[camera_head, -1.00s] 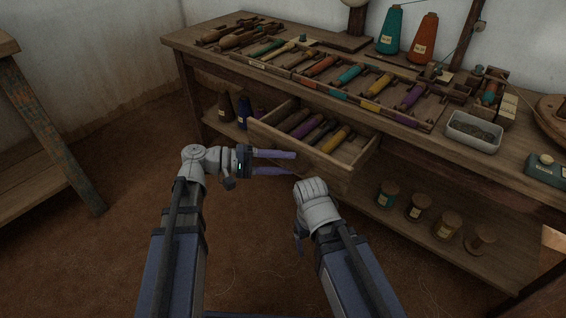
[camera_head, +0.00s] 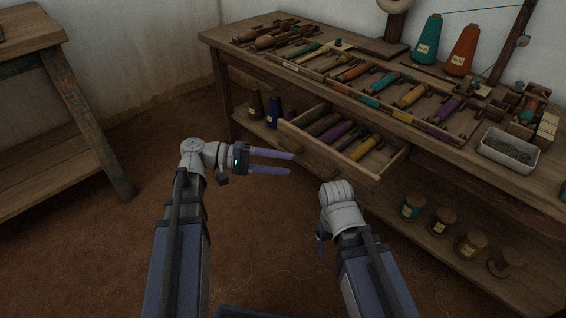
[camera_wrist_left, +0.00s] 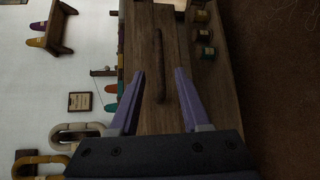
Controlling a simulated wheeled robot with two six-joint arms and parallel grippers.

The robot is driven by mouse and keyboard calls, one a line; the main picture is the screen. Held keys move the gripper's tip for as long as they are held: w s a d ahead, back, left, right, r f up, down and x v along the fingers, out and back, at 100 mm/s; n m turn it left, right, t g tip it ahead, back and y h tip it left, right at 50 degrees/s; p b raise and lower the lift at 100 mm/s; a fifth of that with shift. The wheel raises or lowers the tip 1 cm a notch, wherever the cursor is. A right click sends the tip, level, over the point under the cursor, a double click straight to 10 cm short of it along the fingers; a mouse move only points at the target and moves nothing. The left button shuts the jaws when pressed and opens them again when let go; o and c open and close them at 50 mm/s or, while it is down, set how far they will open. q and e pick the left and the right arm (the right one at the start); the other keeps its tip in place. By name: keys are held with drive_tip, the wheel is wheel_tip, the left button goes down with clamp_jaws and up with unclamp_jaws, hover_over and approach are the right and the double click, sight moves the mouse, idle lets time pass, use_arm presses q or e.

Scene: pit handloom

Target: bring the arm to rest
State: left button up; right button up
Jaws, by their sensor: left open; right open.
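My left gripper (camera_head: 291,163) is open and empty, in the air in front of the bench and below the open drawer (camera_head: 343,173). Its two purple fingers point right in the head view. In the left wrist view the fingers (camera_wrist_left: 159,100) stand apart with nothing between them, and wooden furniture shows beyond. My right gripper (camera_head: 319,247) hangs low under its grey wrist, also below the drawer.
The wooden bench (camera_head: 240,35) carries a rack of coloured bobbins, a metal tray (camera_head: 507,150) and thread cones (camera_head: 427,40). The open drawer juts out, holding several bobbins. Spools (camera_head: 411,207) stand on the lower shelf. A side table (camera_head: 75,100) stands left. The floor between is clear.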

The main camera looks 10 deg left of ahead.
use_arm(q)
wheel_tip(320, 180, down, 7)
drive_tip(key=s+d+g+y, duration=0.1)
drive_tip(key=s+d+y, duration=0.1)
drive_tip(key=y, duration=0.2)
drive_tip(key=s+a+f+m+y, duration=0.35)
drive_tip(key=a+f+y, duration=0.45)
drive_tip(key=f+y, duration=0.35)
drive_tip(key=s+d+r+m+g+y+p, duration=0.15)
drive_tip(key=s+d+r+m+p, duration=0.35)
drive_tip(key=d+r+p, duration=0.75)
wheel_tip(320, 180, up, 38)
drive_tip(key=s+a+n+p, duration=0.1)
drive_tip(key=a+p, duration=0.1)
drive_tip(key=p, duration=3.5)
drive_tip(key=shift+f+p, duration=0.2)
drive_tip(key=shift+p, duration=0.15)
drive_tip(key=shift+d, duration=0.1)
